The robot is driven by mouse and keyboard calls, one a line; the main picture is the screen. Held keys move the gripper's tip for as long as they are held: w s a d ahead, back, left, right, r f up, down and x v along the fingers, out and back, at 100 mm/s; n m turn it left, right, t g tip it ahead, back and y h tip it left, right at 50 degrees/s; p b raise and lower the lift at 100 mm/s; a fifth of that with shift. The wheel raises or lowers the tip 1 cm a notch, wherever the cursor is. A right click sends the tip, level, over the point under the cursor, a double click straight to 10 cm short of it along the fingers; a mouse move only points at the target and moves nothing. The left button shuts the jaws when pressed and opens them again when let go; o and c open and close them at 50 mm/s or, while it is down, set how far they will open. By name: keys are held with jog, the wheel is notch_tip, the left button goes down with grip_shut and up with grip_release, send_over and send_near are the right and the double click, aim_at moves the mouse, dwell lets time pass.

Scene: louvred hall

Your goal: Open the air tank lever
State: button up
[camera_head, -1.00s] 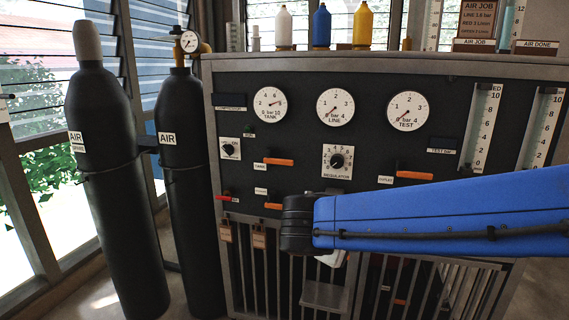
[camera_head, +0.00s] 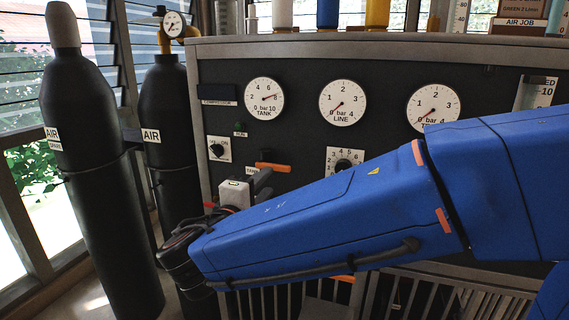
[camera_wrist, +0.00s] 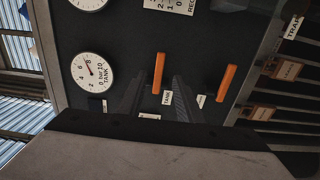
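The air tank lever (camera_head: 273,167) is an orange handle lying about horizontal on the dark panel, below the TANK gauge (camera_head: 264,99). In the wrist view, which is turned sideways, the lever (camera_wrist: 158,72) stands upright in the picture beside a TANK label. My gripper (camera_head: 266,180) is just below and in front of it in the head view. Its two dark fingers in the wrist view (camera_wrist: 160,88) are apart, with a gap lined up with the lever. Nothing shows between them as held; whether they touch the lever cannot be told.
A second orange lever (camera_wrist: 226,83) is close by on the panel. A regulator knob (camera_head: 344,165) and a switch (camera_head: 217,149) flank the area. Two black air cylinders (camera_head: 90,170) stand at the left. My blue arm hides the lower right panel.

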aim_at(279, 169)
jog(key=shift+x, duration=4.1)
jog(key=shift+w, duration=0.15)
jog(key=shift+x, duration=0.8)
grip_shut()
jog(key=shift+f, duration=0.1)
